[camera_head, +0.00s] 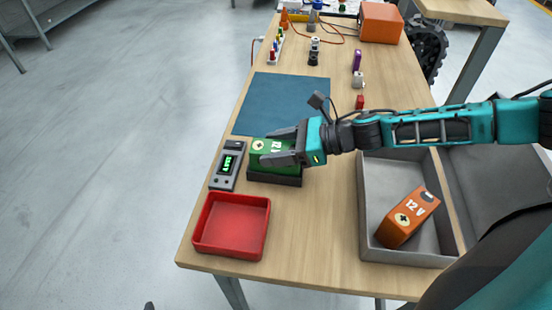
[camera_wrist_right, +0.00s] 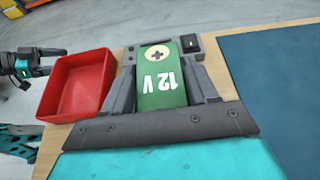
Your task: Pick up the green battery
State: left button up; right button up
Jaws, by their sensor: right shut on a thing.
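The green battery (camera_head: 268,152), marked 12 V, is at or just above a dark cradle (camera_head: 275,178) on the wooden table; I cannot tell whether it is clear of it. My right gripper (camera_head: 283,150) is shut on the battery, with a finger on each side. In the right wrist view the battery (camera_wrist_right: 160,85) shows between the fingers, its round plus mark at the far end. What seems to be my left gripper (camera_wrist_right: 25,67) shows at the left edge of that view, away from the battery; its jaws are unclear.
A grey meter (camera_head: 228,165) lies left of the cradle. A red tray (camera_head: 232,225) is at the near left. An orange 12 V battery (camera_head: 408,218) lies in a grey bin (camera_head: 372,245) at right. A blue mat (camera_head: 285,103) lies beyond the cradle.

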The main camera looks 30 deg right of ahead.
grip_shut()
dwell(0.3)
jog(key=shift+w+r, duration=0.1)
jog(key=shift+r, duration=0.05)
jog(key=shift+r, duration=0.1)
